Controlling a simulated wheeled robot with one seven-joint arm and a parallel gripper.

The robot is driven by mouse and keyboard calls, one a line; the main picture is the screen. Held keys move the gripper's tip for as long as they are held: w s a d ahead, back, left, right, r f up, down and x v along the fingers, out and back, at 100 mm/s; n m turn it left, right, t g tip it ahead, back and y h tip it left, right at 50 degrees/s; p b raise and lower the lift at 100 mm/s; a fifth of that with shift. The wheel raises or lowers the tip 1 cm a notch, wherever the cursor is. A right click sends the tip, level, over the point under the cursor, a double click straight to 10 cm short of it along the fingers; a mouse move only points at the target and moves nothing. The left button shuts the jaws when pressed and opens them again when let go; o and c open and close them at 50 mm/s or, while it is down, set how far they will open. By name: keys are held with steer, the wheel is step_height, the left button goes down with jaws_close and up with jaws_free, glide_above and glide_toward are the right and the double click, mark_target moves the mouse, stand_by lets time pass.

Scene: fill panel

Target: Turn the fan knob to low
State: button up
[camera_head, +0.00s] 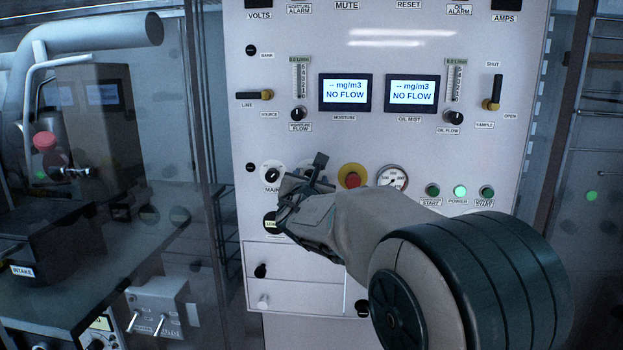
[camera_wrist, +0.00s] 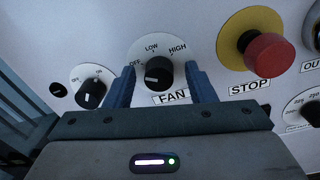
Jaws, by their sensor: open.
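In the wrist view the fan knob (camera_wrist: 158,72) is a black knob on a round white dial (camera_wrist: 153,46) marked OFF, LOW and HIGH, with a FAN label below. The white mark on the knob points left, towards OFF. My gripper (camera_wrist: 160,85) is open, with one blue finger on each side of the knob. I cannot tell whether either finger touches it. In the head view my gripper (camera_head: 305,180) is in front of the white panel (camera_head: 330,140) and hides the fan knob.
A red STOP button (camera_wrist: 267,54) on a yellow ring is right of the fan knob. Another dial knob (camera_wrist: 91,94) is at its left. Two NO FLOW screens (camera_head: 345,92) are above.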

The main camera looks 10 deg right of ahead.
steer(key=c, duration=1)
steer(key=shift+f+b, duration=0.15)
steer(key=shift+b, duration=0.6)
steer(key=shift+m+b, duration=5.9)
steer(key=shift+b, duration=2.45)
steer(key=shift+r, duration=0.2)
